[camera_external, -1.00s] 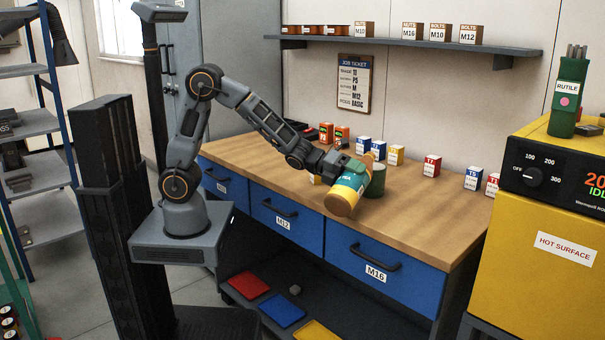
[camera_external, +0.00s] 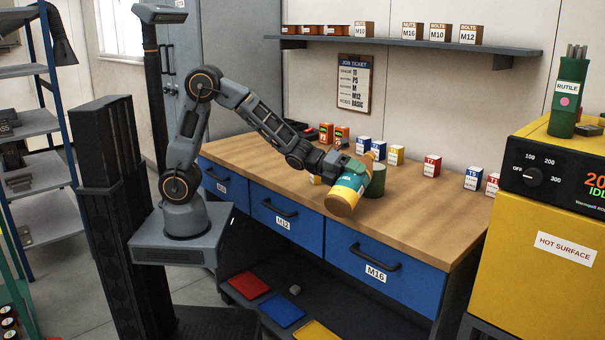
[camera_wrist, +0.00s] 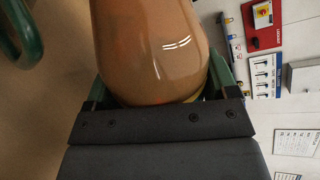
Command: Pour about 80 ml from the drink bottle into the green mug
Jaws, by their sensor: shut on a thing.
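My gripper (camera_external: 350,168) is shut on the drink bottle (camera_external: 346,192), which has a yellow, teal and orange-brown body. The bottle is held tilted above the workbench, its base toward the front and its neck end up toward the mug. The green mug (camera_external: 377,180) stands upright on the bench, just right of and partly behind the bottle. In the wrist view the bottle's brown body (camera_wrist: 150,45) fills the middle between the jaws. Part of the green mug (camera_wrist: 28,45) shows at the upper left. The mug's inside and any liquid flow are hidden.
The wooden bench (camera_external: 425,205) is clear to the right of the mug. Small labelled boxes (camera_external: 396,155) stand along its back. A yellow oven (camera_external: 545,240) marked hot surface stands at the right. A shelf (camera_external: 420,48) hangs on the wall above.

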